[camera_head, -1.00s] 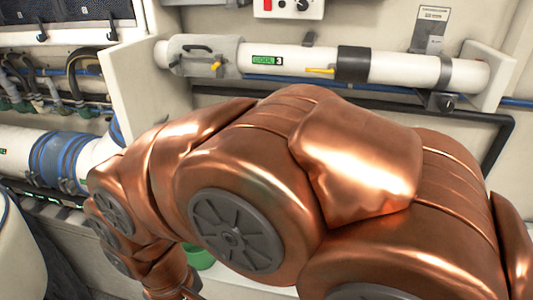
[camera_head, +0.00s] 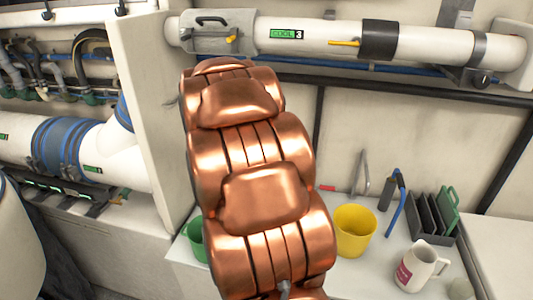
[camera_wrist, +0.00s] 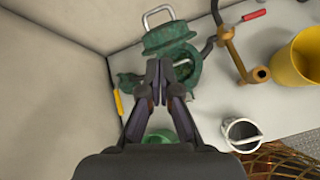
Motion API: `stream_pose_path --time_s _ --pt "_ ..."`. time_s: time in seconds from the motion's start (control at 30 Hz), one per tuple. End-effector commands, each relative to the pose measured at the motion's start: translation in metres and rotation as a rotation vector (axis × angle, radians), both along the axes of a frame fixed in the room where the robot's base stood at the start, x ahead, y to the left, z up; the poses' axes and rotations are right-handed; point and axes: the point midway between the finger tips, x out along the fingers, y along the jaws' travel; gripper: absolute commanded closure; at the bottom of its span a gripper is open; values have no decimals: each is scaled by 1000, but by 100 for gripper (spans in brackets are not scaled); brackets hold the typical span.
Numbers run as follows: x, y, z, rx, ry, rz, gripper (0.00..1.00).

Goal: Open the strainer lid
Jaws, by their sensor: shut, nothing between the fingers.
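The green strainer (camera_wrist: 190,78) shows only in the wrist view, on the light surface near the wall corner. A green lid-like piece (camera_wrist: 168,38) with a metal loop handle (camera_wrist: 157,14) is at its far side, apparently swung back from the round body. The fingers partly cover the strainer, so I cannot tell the lid's exact angle. My gripper (camera_wrist: 159,72) is shut and empty, its fingertips in front of the strainer in this view. Whether they touch it is unclear. In the head view my arm hides the strainer and gripper.
A yellow bucket (camera_head: 355,231), a white mug (camera_head: 420,266), a dark rack (camera_head: 432,217) and a green container (camera_head: 196,238) stand on the ledge. Walls bound the left.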

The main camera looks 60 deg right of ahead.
Motion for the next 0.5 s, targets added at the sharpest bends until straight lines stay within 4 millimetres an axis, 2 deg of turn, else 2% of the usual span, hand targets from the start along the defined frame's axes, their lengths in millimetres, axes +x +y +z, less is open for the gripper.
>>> stream_pose_path --time_s 0.03,0.2,0.5 --pt "1 -18 -11 -28 53 55 100" --pt "8 -47 -24 -94 178 210 100" --pt "14 -64 -37 -111 217 258 100"
